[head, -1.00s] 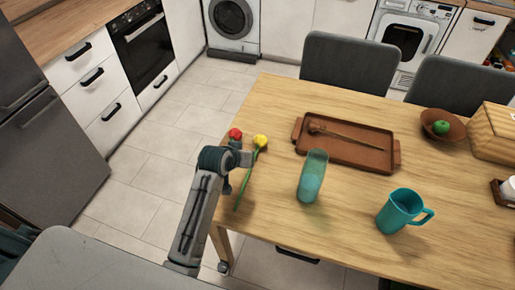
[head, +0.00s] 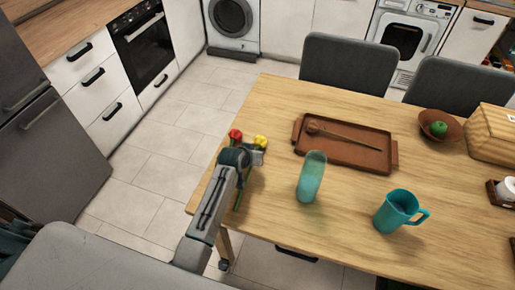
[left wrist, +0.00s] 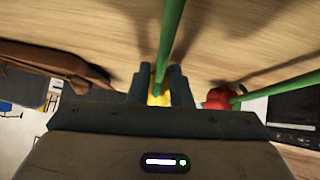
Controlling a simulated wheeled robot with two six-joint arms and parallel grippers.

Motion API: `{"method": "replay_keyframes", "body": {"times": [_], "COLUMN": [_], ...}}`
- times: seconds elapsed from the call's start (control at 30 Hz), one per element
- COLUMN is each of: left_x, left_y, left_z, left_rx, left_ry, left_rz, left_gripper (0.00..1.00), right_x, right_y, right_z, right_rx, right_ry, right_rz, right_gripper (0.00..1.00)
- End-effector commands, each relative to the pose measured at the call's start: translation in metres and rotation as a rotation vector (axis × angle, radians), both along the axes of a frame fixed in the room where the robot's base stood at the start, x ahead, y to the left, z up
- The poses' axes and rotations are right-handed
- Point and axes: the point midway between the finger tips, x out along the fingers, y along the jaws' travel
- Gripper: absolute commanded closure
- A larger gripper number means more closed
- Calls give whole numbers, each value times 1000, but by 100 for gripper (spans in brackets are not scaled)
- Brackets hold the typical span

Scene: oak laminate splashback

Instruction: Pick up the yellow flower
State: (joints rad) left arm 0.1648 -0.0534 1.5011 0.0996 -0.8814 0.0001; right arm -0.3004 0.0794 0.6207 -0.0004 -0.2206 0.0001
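The yellow flower (head: 260,141) lies on the table's left part, its head towards the back and its green stem running forward. My left gripper (head: 259,152) is over it, close behind the bloom, and my arm hides part of the stem. In the left wrist view the two fingers of my left gripper (left wrist: 161,75) stand apart with the green stem (left wrist: 168,45) between them. The yellow bloom (left wrist: 157,96) shows between the fingers, partly hidden. Contact with the stem cannot be told. My right gripper is not in view.
A red flower (head: 235,134) lies just left of the yellow one. A brown tray (head: 362,156) with a wooden spoon, a teal glass (head: 312,178) and a teal mug (head: 396,211) stand to the right. A bowl (head: 452,132) holds a green apple.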

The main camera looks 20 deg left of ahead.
Motion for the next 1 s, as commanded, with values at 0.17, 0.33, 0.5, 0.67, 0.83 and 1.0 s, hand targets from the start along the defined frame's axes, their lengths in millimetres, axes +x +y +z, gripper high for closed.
{"method": "replay_keyframes", "body": {"times": [0.17,0.33,0.5,0.67,0.83,1.0], "left_x": [0,0,0,0,0,1], "left_y": [0,0,0,0,0,0], "left_z": [0,0,0,1,10,34], "left_rx": [0,0,0,0,-1,-1], "left_ry": [0,0,0,0,-2,-5], "left_rz": [0,0,0,0,0,0], "left_gripper": [82,100,100,100,100,100], "right_x": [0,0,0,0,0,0], "right_y": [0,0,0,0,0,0], "right_z": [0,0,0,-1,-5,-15], "right_rx": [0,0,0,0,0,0], "right_ry": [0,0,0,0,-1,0], "right_rz": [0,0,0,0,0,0], "right_gripper": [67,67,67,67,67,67]}}
